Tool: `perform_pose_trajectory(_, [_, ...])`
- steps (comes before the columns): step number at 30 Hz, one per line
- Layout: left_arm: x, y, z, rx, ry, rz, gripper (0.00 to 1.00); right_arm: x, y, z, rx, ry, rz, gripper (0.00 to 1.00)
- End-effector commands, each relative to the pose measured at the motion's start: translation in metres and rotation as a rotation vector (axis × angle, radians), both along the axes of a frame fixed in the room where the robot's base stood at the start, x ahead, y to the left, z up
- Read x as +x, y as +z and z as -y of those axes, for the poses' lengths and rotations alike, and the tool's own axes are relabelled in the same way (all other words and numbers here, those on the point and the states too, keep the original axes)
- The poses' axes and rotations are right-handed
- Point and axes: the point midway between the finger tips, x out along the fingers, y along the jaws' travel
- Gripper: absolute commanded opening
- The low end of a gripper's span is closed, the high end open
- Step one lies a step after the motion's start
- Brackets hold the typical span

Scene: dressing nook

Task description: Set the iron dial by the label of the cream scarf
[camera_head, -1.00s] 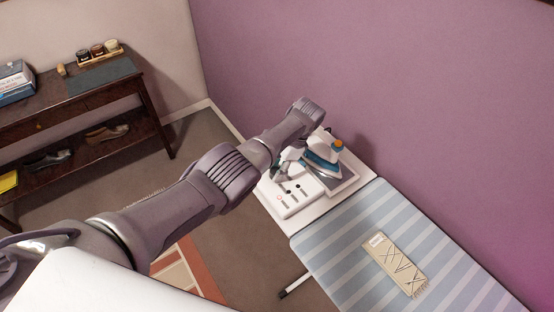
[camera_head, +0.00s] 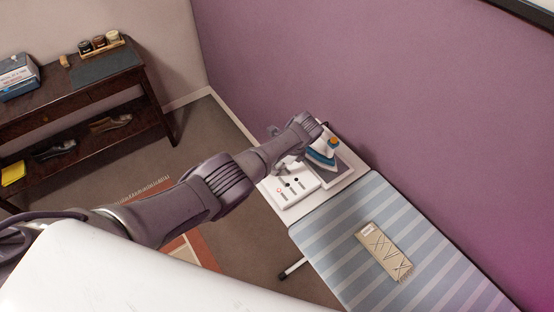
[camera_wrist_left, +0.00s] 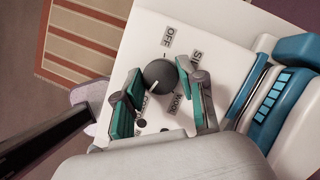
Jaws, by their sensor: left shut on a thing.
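The cream scarf (camera_head: 390,260) lies folded on the striped ironing board, with a small white label (camera_head: 367,229) at its upper left end; the label is too small to read. The iron dial (camera_wrist_left: 159,75) is a dark round knob on a white panel (camera_head: 291,194). Printed words ring it: OFF and SILK above, WOOL at lower right, and one partly hidden at lower left. The dial's white mark is on its lower left side. My left gripper (camera_wrist_left: 163,98) is shut on the dial, one teal-padded finger on each side. My right gripper is not in view.
A blue and white iron (camera_head: 321,157) rests beside the panel, close to my left gripper. The ironing board (camera_head: 330,225) is clear around the scarf. A dark console table (camera_head: 95,92) with a box and jars stands by the far wall.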

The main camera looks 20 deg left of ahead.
Motion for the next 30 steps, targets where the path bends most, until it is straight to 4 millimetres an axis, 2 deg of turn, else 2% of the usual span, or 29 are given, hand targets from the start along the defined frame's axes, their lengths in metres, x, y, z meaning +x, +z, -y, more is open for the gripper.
perform_pose_trajectory(12, [-0.0031, -0.0025, 0.0005, -0.001, -0.008, -0.010, 0.05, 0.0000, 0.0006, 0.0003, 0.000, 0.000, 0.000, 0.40])
perform_pose_trajectory(13, [-0.0031, -0.0026, 0.0006, -0.001, -0.007, -0.009, 0.43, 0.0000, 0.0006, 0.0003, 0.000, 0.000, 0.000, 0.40])
perform_pose_trajectory(17, [-0.0025, -0.0021, 0.0006, -0.001, -0.008, -0.008, 0.65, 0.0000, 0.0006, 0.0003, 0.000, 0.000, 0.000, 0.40])
perform_pose_trajectory(26, [-0.0008, -0.0003, 0.0005, -0.001, -0.006, -0.003, 0.65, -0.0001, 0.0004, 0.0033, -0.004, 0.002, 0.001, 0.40])
perform_pose_trajectory(30, [-0.0001, 0.0068, 0.0039, -0.002, -0.007, -0.001, 0.65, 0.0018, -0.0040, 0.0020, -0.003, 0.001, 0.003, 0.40])
